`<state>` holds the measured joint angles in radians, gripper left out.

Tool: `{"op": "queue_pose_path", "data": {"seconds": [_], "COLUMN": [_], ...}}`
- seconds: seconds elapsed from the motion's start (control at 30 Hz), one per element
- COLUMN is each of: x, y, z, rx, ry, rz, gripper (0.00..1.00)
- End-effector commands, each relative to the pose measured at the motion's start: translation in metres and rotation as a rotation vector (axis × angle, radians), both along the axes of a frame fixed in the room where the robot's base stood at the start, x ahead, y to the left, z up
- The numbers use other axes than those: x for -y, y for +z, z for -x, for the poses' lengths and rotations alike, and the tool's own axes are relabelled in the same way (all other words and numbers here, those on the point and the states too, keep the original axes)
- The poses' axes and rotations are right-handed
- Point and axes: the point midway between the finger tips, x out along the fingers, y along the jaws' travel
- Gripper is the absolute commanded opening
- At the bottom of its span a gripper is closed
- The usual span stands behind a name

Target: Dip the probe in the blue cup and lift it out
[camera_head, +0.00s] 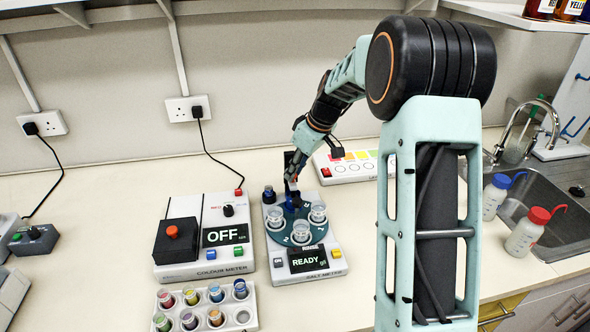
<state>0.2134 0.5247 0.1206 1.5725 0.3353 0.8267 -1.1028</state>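My gripper (291,178) points down over the back of a white meter (325,268) whose screen reads READY. A round teal turntable (282,236) on the meter carries clear cups (318,211) (301,232). A cup with dark blue in it (269,194) stands at the turntable's back left. A deep blue part (293,204) shows directly under my gripper; I cannot tell whether it is a cup or a post. The probe is not clearly made out. My fingers are small and dark here, so their opening and any hold are unclear.
A colour meter (207,270) with its screen at OFF stands left of the turntable meter. A white rack (247,294) of coloured vials is in front. A pale board with coloured patches (346,166) lies behind right. Wash bottles (527,232) stand by the sink (555,205).

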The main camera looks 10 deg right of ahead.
Motion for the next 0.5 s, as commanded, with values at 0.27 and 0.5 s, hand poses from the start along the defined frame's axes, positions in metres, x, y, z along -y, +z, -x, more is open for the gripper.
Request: {"op": "queue_pose_path", "data": {"seconds": [0.27,0.5], "x": [0.0,0.001], "y": [0.001,0.036], "z": [0.0,-0.001], "rx": [0.0,0.006], "ry": [0.0,-0.001], "rz": [0.0,0.001], "gripper": [0.0,0.0]}}
